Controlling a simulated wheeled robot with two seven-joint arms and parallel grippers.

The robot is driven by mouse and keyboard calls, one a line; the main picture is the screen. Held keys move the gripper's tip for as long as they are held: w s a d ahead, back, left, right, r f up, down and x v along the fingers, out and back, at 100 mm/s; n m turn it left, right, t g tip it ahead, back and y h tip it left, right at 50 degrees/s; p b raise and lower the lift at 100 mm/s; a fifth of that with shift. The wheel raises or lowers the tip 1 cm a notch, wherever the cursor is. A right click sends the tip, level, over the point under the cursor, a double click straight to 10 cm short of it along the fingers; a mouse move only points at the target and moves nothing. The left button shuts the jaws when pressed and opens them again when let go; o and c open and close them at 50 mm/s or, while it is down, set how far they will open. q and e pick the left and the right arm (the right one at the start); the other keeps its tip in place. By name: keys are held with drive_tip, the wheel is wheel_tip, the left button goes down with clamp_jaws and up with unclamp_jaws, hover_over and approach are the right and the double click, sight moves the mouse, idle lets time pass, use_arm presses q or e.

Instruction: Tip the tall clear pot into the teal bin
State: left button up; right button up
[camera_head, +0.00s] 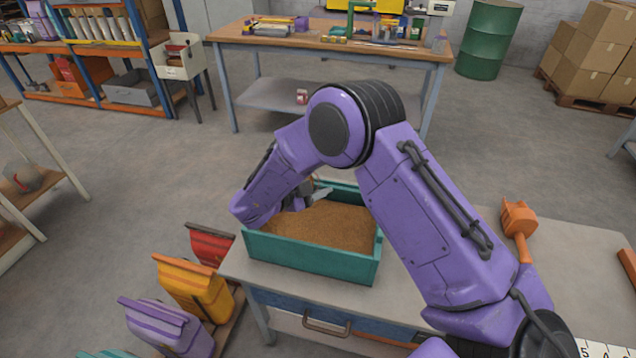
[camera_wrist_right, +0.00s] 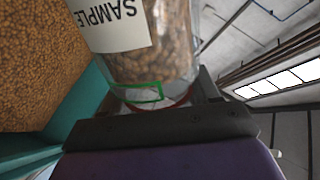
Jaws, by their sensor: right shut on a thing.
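The teal bin (camera_head: 312,256) stands on the near table, with brown grain-like fill inside. My right arm reaches over it, and its forearm hides most of the right gripper in the head view. In the right wrist view, the right gripper (camera_wrist_right: 165,115) is shut on the tall clear pot (camera_wrist_right: 165,68). The pot has a white SAMPLE label, upside down in the picture, and shows brown pellets inside. The bin's fill lies left of the pot and the ceiling right of it, so the pot appears strongly tilted. Its mouth is out of view. My left gripper is not in view.
An orange tool (camera_head: 518,222) lies on the near table (camera_head: 575,265) to the right. Red, yellow and purple sacks (camera_head: 185,290) stand at the table's left. A workbench (camera_head: 330,44) with tools and a green drum (camera_head: 489,40) are farther back, with open floor between.

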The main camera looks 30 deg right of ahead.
drive_tip(key=shift+s+f+m+b, duration=0.1)
drive_tip(key=shift+f+m+b, duration=0.5)
drive_tip(key=shift+b, duration=0.2)
drive_tip(key=shift+s+d+f+m+t+y+b, duration=0.1)
drive_tip(key=shift+s+f+m+t+y+b, duration=0.4)
drive_tip(key=shift+m+b, duration=1.7)
drive_tip(key=shift+s+d+f+m+t+h+b, duration=0.15)
drive_tip(key=shift+f+m+t+b, duration=0.75)
drive_tip(key=shift+b, duration=2.2)
drive_tip(key=shift+s+d+f+m+t+y+b, duration=0.1)
drive_tip(key=shift+s+f+m+t+y+b, duration=0.55)
drive_tip(key=shift+m+b, duration=1.75)
drive_tip(key=shift+w+r+n+t+h, duration=0.25)
drive_tip(key=shift+w+r+n+h, duration=0.05)
drive_tip(key=shift+r, duration=0.05)
